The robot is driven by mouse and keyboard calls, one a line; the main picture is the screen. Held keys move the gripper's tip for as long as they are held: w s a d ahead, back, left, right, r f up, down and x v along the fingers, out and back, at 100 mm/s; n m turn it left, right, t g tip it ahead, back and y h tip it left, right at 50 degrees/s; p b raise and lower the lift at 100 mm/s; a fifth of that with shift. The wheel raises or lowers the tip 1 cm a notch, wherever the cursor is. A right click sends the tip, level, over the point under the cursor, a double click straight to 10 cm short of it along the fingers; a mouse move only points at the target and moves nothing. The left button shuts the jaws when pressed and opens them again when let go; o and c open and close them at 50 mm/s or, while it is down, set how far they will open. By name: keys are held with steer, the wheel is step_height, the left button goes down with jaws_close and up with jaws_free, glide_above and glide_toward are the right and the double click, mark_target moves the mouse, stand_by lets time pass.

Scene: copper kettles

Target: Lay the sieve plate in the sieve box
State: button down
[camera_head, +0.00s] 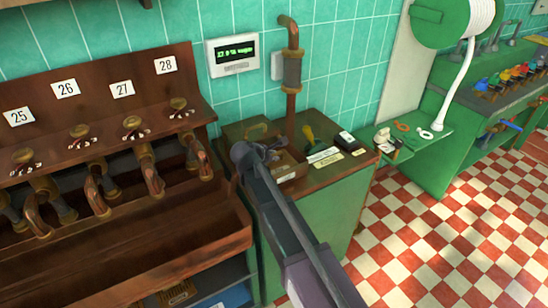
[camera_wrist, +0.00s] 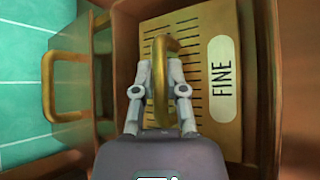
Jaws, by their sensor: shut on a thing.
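The sieve plate (camera_wrist: 195,28) is yellow-tan with dark slots, a brass handle and a white label reading FINE. My gripper (camera_wrist: 163,68) is shut on its brass handle in the wrist view. The plate shows inside the outline of the brown sieve box (camera_wrist: 266,80); I cannot tell whether it rests on the bottom or hangs above it. In the head view my gripper (camera_head: 268,152) is over the cabinet top at the brown box (camera_head: 292,168), and my arm hides much of both.
A brass handle (camera_wrist: 50,87) sticks out left of the box. On the green cabinet (camera_head: 322,218) a copper pipe (camera_head: 291,95) stands behind, with a dark block (camera_head: 346,141) and labels to the right. A rack of numbered taps (camera_head: 95,140) stands left. Checkered floor (camera_head: 440,245) is open at right.

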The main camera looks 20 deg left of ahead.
steer(key=shift+f+b, duration=0.6)
steer(key=shift+b, duration=0.05)
steer(key=c, duration=0.7)
jaws_free()
steer(key=shift+r, duration=0.25)
steer(key=shift+r+p, duration=0.4)
steer(key=shift+p, duration=0.25)
steer(key=shift+s+r+p, duration=0.25)
steer(key=shift+r+p, duration=0.05)
steer(key=p+v, duration=0.6)
steer(key=v, duration=0.5)
steer(key=shift+s+a, duration=0.1)
steer(key=shift+s, duration=0.05)
